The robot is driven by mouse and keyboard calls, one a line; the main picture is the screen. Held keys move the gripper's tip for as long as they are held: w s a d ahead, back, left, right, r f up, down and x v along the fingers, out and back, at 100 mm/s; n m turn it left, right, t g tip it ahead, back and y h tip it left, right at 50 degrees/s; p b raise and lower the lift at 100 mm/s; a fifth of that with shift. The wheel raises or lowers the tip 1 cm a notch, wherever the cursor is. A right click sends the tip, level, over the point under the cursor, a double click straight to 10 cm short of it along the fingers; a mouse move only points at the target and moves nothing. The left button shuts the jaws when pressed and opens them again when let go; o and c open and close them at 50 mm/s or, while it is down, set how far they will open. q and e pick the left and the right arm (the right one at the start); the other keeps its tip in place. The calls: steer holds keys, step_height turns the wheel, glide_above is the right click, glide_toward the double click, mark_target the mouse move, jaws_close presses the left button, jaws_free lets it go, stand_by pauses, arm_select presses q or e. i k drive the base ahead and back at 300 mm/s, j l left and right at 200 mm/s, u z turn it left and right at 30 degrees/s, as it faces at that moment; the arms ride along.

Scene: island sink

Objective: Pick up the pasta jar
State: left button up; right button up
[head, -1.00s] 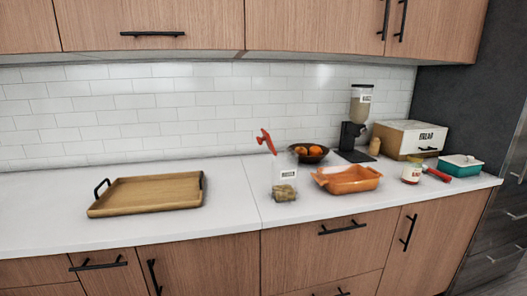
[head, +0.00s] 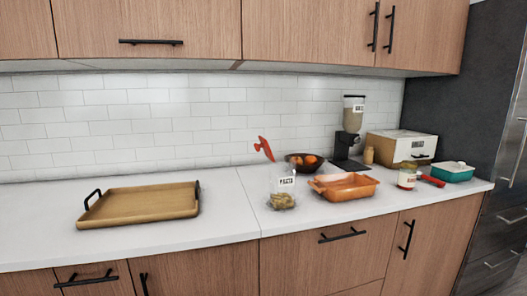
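The pasta jar (head: 282,188) is a clear jar with a white label reading "PASTA" and some yellowish pasta at its bottom. It stands upright on the white counter, near the front, just left of the orange baking dish. A red object (head: 264,149) shows right behind and above it; whether the two touch I cannot tell. Neither of my grippers is in view.
A wooden tray (head: 140,205) with black handles lies on the left. Right of the jar are an orange baking dish (head: 344,187), a dark fruit bowl (head: 304,162), a dispenser (head: 352,132), a bread box (head: 400,148), a small labelled jar (head: 407,177) and a teal container (head: 453,173).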

mark_target(282, 173)
steer(key=i+j, duration=0.1)
steer(key=j, duration=0.4)
steer(key=i+j, duration=0.1)
steer(key=j, duration=0.45)
steer(key=i+j, duration=0.1)
steer(key=j, duration=0.4)
steer(key=i+j, duration=0.1)
steer(key=j, duration=0.45)
